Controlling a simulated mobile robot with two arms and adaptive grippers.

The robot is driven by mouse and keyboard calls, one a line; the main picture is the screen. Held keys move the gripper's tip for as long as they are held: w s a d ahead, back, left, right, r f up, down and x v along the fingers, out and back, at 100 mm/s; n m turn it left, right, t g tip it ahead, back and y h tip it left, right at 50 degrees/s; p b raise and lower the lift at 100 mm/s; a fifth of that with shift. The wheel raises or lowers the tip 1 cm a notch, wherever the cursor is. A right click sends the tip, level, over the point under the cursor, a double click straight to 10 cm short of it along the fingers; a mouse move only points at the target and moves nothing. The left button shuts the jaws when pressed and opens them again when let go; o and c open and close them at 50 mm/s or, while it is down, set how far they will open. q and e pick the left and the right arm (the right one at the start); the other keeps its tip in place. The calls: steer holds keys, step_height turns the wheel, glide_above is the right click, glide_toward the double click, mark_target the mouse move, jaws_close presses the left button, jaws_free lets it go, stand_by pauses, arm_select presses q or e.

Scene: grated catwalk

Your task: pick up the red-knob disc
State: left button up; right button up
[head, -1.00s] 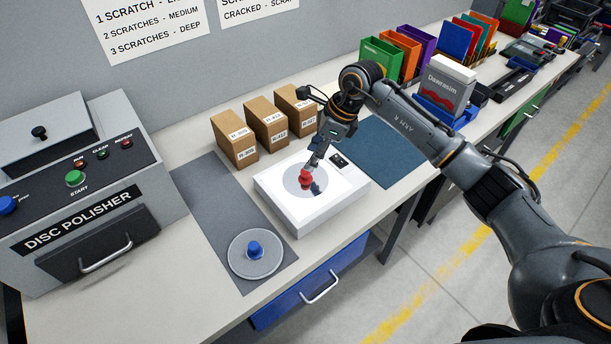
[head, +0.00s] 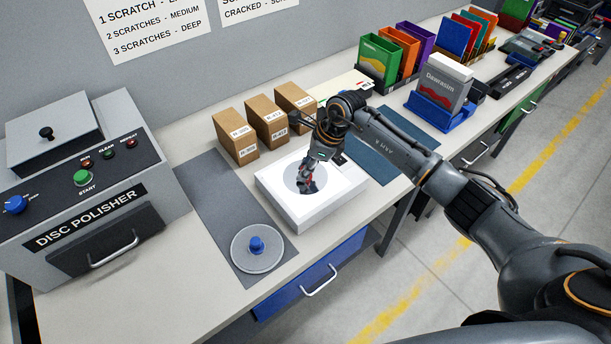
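The red-knob disc (head: 291,176) lies flat and grey on the white lit box (head: 272,200) in the middle of the bench. Only a little red of its knob shows between the fingers of my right gripper (head: 308,184). The gripper points down over the disc's centre, with its fingers at the knob and hiding most of it. Whether the fingers are closed on the knob is too small to tell. The disc appears to rest on the box. My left gripper is out of view.
A blue-knob disc (head: 258,262) lies on the grey mat (head: 215,195) at the left. The disc polisher (head: 85,190) stands further left. Several brown boxes (head: 268,122) stand behind the lit box. A blue mat (head: 372,165) lies to its right, partly behind my arm.

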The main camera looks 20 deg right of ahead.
jaws_close()
